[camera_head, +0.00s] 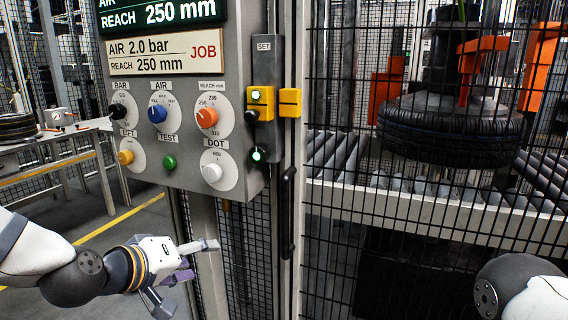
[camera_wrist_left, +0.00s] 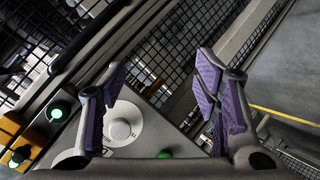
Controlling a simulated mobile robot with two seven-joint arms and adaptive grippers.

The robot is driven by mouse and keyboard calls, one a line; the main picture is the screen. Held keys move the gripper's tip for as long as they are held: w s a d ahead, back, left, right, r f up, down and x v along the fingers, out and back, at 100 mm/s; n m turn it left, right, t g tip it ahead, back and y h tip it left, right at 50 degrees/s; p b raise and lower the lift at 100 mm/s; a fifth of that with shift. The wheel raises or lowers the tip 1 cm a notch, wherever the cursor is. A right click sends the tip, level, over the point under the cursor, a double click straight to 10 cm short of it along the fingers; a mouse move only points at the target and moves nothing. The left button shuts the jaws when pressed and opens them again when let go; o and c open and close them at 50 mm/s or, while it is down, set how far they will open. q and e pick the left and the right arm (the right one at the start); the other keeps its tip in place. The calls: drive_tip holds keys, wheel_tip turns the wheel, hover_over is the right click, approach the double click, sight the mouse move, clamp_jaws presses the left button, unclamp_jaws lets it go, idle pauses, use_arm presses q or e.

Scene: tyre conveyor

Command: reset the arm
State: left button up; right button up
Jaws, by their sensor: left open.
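My left gripper (camera_head: 196,260) is open and empty in the head view, below the grey control panel (camera_head: 145,185) and apart from it. My left arm (camera_head: 75,275) comes in from the lower left. In the left wrist view the purple-padded fingers of the left gripper (camera_wrist_left: 162,70) stand wide apart, with the white DOT knob (camera_wrist_left: 121,130) and green TEST button (camera_wrist_left: 165,154) seen beyond them. Part of my right arm (camera_head: 520,287) shows at the lower right of the head view; its gripper is out of frame.
The panel carries black BAR, blue AIR (camera_head: 157,114), orange REACH (camera_head: 207,118) and yellow LIFT knobs. A yellow latch unit (camera_head: 261,103) with lit green lights sits beside it. Black mesh fencing (camera_head: 400,240) encloses a tyre (camera_head: 450,130) over rollers. A table (camera_head: 60,135) stands left.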

use_arm(q)
drive_tip(key=s+d+f+m+g+y, duration=0.1)
drive_tip(key=s+f+g, duration=0.3)
drive_tip(key=s+f, duration=0.85)
drive_tip(key=s+a+f+m+g+y, duration=0.1)
drive_tip(key=s+f+g, duration=0.2)
drive_tip(key=s, duration=0.7)
drive_tip(key=s+a+f+m+g+y, duration=0.1)
drive_tip(key=s+a+f+g, duration=0.1)
drive_tip(key=s+f, duration=0.5)
drive_tip(key=s+a+f+m+g+y, duration=0.1)
drive_tip(key=s+f+g, duration=0.3)
drive_tip(key=s, duration=1)
drive_tip(key=shift+s+a+f+m, duration=0.4)
drive_tip(key=shift+a+f+m, duration=0.15)
drive_tip(key=shift+f, duration=0.3)
